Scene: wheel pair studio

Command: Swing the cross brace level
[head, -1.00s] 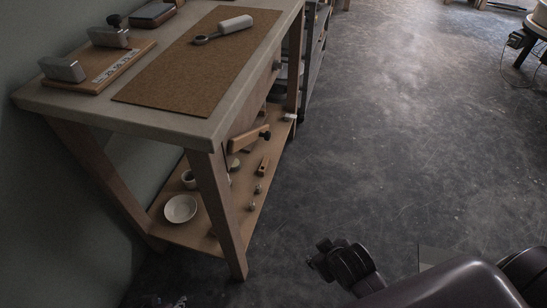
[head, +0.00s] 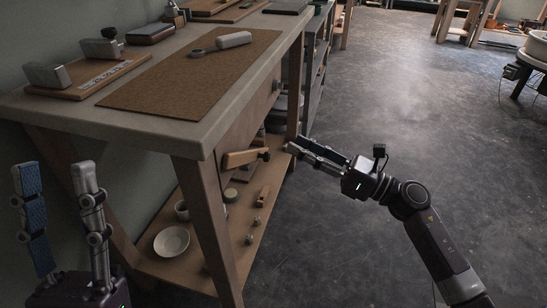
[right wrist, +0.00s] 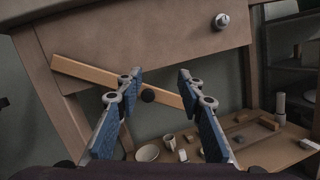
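The cross brace (head: 240,158) is a light wooden bar under the near end of the workbench. In the right wrist view the brace (right wrist: 85,70) is tilted, its left end higher than its right. My right gripper (head: 294,144) is open, pointing at the brace. My left gripper (head: 57,168) is open and empty at lower left.
The workbench top (head: 170,122) carries a cork mat (head: 195,75) with a white-handled tool. A lower shelf (head: 205,265) holds a white bowl (head: 171,241), a cup and several small wooden pieces. A drawer front with a metal knob (right wrist: 221,20) is above the brace. Floor to the right is clear.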

